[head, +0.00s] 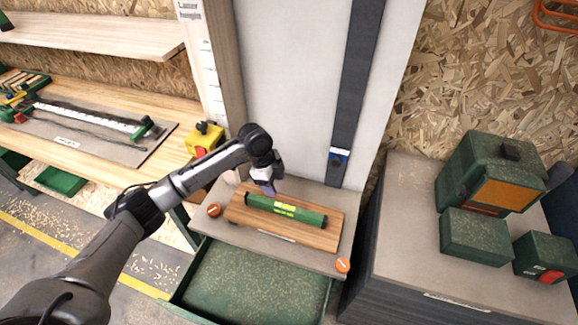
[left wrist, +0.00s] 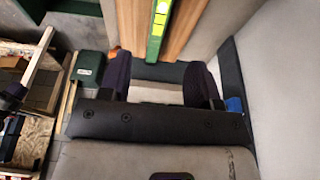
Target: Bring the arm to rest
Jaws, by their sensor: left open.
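My left arm (head: 190,180) reaches in from the left in the head view. Its left gripper (head: 266,187) points down near the left end of a green spirit level (head: 290,209) with a yellow label. The level lies on a wooden board (head: 325,234). In the left wrist view the two dark fingers of the gripper (left wrist: 161,82) stand apart with nothing held between them. The level (left wrist: 155,38) and the board (left wrist: 182,30) show beyond the fingertips. I cannot tell the exact height above the board. My right gripper is not in view.
An open green drawer (head: 250,285) juts out below the grey bench top. A yellow box with a red part (head: 204,139) stands left of the gripper. Two orange discs (head: 214,210) (head: 343,265) flank the board. Green cases (head: 475,235) sit on the right cabinet.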

